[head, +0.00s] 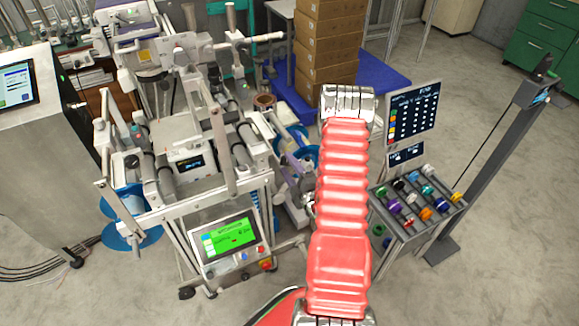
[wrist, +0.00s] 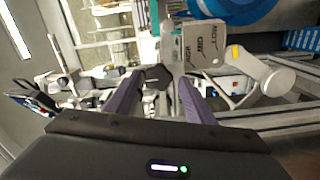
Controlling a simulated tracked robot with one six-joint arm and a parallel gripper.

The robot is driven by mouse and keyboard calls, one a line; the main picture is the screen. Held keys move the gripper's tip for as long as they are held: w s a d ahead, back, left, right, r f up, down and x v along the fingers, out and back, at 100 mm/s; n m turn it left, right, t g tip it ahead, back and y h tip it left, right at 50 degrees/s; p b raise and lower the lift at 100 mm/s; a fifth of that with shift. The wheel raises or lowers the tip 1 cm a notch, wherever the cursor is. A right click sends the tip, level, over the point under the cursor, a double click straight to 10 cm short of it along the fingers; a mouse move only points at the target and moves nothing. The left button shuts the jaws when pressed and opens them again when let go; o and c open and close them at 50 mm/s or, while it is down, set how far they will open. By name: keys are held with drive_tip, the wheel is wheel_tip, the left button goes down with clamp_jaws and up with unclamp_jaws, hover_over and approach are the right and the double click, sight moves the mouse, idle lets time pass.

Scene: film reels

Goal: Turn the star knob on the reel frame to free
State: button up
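The reel frame (head: 225,150) is a pale metal machine with rollers and posts, left of my red arm in the head view. In the wrist view a dark, lobed star knob (wrist: 157,75) shows between the fingertips of my gripper (wrist: 161,80). A pale plate (wrist: 202,47) with small dark lettering stands just right of the knob, too small to read surely. My gripper and the knob are not clear in the head view.
A green-lit touch panel (head: 230,240) sits at the frame's front. A rack of coloured reels (head: 418,205) stands right of my arm, below a dark display board (head: 411,112). Stacked cartons (head: 327,40) are behind.

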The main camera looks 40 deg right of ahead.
drive_tip(key=shift+o, duration=0.3)
drive_tip(key=shift+s+r, duration=0.1)
drive_tip(key=shift+s, duration=0.15)
drive_tip(key=v, duration=1.3)
drive_tip(key=shift+s, duration=0.15)
drive_tip(key=shift+a, duration=0.1)
